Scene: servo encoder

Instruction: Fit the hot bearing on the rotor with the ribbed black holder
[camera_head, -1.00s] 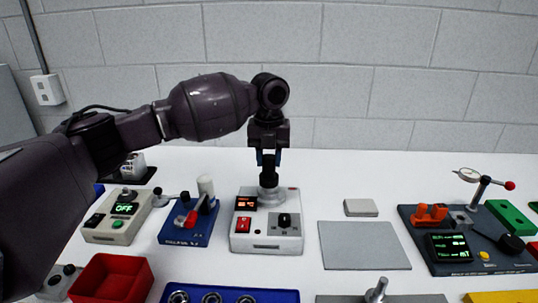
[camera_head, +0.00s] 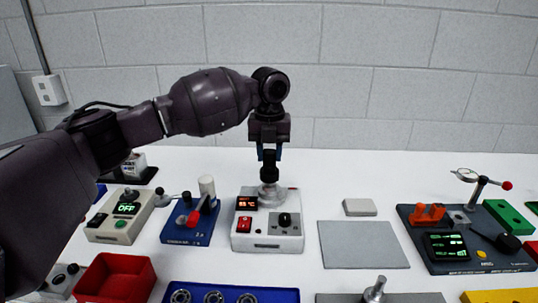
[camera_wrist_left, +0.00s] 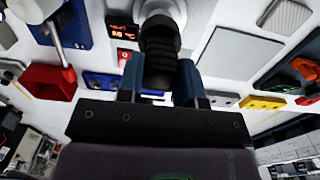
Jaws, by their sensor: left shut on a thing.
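My left gripper (camera_head: 267,152) is shut on the ribbed black holder (camera_head: 269,168), which hangs upright below the fingers. The holder's lower end is at the silver post (camera_head: 270,190) of the white heater box (camera_head: 267,238); I cannot tell whether they touch. In the left wrist view the ribbed holder (camera_wrist_left: 159,52) lies between the blue-grey fingers (camera_wrist_left: 160,85), with the pale round post beyond its end. No bearing can be made out at the holder's end. A metal shaft, perhaps the rotor (camera_head: 375,292), stands upright at the front. My right gripper is not in view.
A blue tray (camera_head: 262,296) with several ring-shaped bearings is in front. A red bin (camera_head: 118,278), a blue lever device (camera_head: 190,232) and a box reading OFF (camera_head: 120,220) are left. A grey mat (camera_head: 362,245) lies clear right of the heater, before a dark gauge station (camera_head: 462,250).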

